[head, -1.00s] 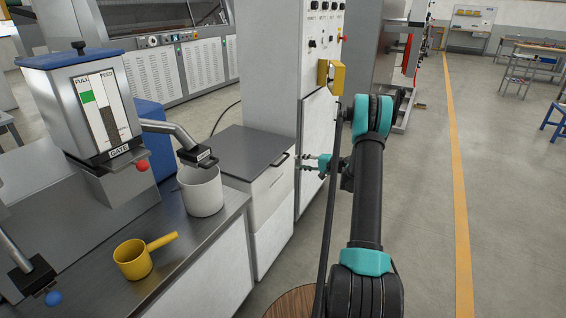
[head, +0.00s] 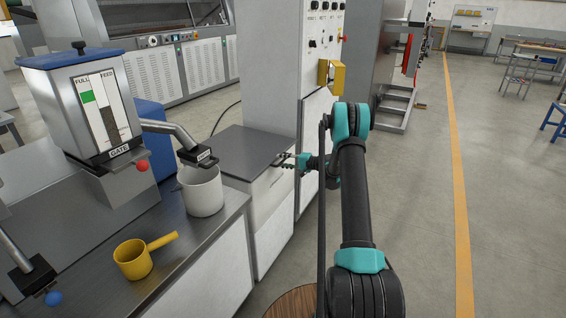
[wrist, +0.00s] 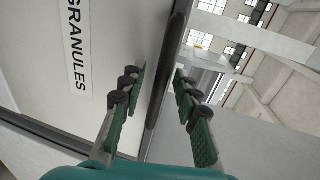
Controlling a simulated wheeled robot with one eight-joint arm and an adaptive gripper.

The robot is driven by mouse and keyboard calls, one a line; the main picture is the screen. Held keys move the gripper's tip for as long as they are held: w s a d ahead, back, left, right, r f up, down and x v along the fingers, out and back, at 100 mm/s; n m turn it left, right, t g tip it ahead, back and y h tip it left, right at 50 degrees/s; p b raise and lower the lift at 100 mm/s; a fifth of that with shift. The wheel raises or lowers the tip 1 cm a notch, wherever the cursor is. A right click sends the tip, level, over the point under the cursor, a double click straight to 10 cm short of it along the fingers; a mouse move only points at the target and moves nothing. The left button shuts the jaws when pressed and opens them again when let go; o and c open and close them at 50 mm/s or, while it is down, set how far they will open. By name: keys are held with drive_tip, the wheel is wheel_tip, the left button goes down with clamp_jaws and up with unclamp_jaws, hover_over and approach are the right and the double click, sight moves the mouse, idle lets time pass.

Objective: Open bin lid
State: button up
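The bin is a white cabinet (head: 268,215) with a flat dark grey lid (head: 240,150), which lies shut on top. In the wrist view its white front carries a GRANULES label (wrist: 77,45). A dark handle bar (wrist: 172,60) runs along the lid's right edge. My gripper (head: 283,160) is at that handle. In the wrist view my gripper (wrist: 160,75) is open, with one green-padded finger on each side of the bar. I cannot tell whether either finger touches it. In the head view the fingers partly hide the handle.
A steel counter (head: 160,230) stands left of the bin, with a white bucket (head: 204,195) and a yellow scoop (head: 133,260). A tall grey cabinet (head: 275,60) with a yellow box (head: 331,74) rises behind the lid. The floor to the right is open.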

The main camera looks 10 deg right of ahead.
clamp_jaws()
idle(0.3)
